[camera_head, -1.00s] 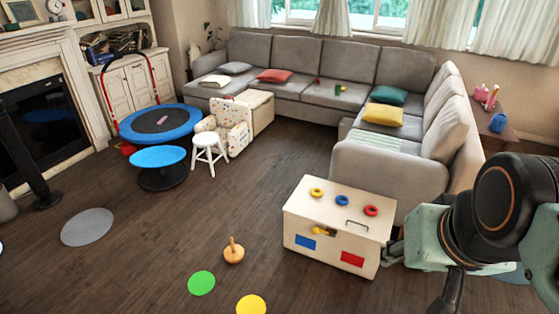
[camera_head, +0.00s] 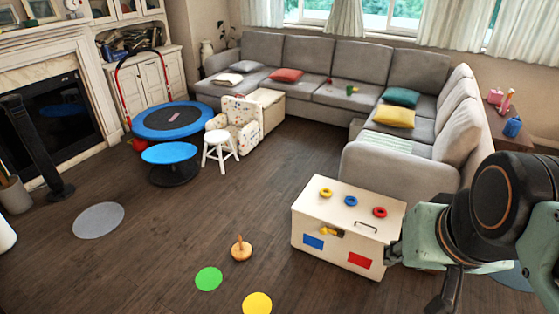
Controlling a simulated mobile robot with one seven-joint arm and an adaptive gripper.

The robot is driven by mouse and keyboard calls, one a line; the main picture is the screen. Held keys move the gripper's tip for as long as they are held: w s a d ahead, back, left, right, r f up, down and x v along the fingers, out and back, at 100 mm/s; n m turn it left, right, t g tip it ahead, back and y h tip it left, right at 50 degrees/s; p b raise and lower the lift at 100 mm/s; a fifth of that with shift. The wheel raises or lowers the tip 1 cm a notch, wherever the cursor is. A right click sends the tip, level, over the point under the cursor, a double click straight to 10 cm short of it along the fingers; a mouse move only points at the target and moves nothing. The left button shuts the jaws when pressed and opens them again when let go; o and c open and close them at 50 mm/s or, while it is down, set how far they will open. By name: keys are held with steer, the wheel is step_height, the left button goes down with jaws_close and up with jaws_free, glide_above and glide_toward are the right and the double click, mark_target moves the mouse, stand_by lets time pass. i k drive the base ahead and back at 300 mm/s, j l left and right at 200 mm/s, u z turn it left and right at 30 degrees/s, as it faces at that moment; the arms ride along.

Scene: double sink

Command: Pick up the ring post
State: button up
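The ring post (camera_head: 241,251) is a small light-wood round base with a short upright peg. It stands on the dark wood floor, left of the white chest, with no ring on its peg. Three rings lie apart on the chest lid: a yellow ring (camera_head: 326,193), a blue ring (camera_head: 350,201) and a red ring (camera_head: 379,212). My arm fills the lower right. The dark end of my gripper (camera_head: 394,253) shows beside the chest's right side, well to the right of the post. Its fingers are too unclear to tell open from shut.
The white chest (camera_head: 320,222) stands between my arm and the post. A green disc (camera_head: 208,279) and a yellow disc (camera_head: 257,303) lie flat near the post. A grey round mat (camera_head: 98,220) lies farther left. Floor around the post is otherwise clear.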

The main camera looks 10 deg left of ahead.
mark_target(241, 250)
steer(key=i+u, duration=0.25)
steer(key=u, duration=0.2)
steer(key=i+l+u, duration=0.15)
steer(key=u, duration=0.3)
steer(key=i+l+u, duration=0.35)
steer(key=i+l, duration=0.3)
